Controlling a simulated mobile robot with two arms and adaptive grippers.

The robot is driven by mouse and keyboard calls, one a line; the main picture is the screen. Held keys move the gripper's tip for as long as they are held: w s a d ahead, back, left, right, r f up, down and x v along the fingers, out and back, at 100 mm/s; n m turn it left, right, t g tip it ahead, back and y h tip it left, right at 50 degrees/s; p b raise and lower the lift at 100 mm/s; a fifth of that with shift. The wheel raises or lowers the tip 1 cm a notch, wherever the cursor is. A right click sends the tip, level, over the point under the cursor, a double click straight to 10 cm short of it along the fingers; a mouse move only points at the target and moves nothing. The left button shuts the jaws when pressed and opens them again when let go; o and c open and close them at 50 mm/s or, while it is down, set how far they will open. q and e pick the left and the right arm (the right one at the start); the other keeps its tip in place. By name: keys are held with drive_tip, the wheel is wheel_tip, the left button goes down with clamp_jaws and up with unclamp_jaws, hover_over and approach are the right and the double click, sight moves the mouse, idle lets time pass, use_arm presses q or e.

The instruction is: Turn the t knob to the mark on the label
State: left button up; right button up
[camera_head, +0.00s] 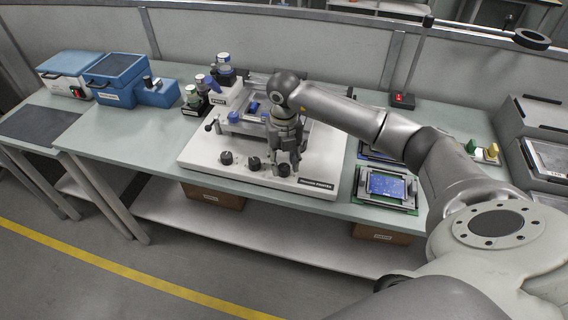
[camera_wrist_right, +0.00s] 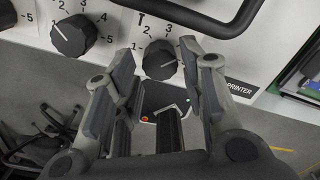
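The T knob (camera_wrist_right: 160,60) is a black round knob on the white front of the printer (camera_head: 196,150), under a letter T and a ring of numbers. In the right wrist view it shows between the spread fingers of my right gripper (camera_wrist_right: 157,63). The gripper is open; I cannot tell whether either finger touches the knob. In the head view my right gripper (camera_head: 284,160) points down at the right end of the knob row. The mark on the label cannot be made out. My left gripper is not in view.
Another black knob (camera_wrist_right: 73,36) with its own scale sits left of the T knob. A black bar handle (camera_wrist_right: 215,22) runs above. In the head view, a blue-screened device (camera_head: 388,185) lies right of the printer and blue boxes (camera_head: 118,72) stand at the left.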

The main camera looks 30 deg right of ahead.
sight(284, 167)
wheel_tip(284, 167, up, 11)
drive_tip(key=shift+f, duration=0.2)
idle(0.5)
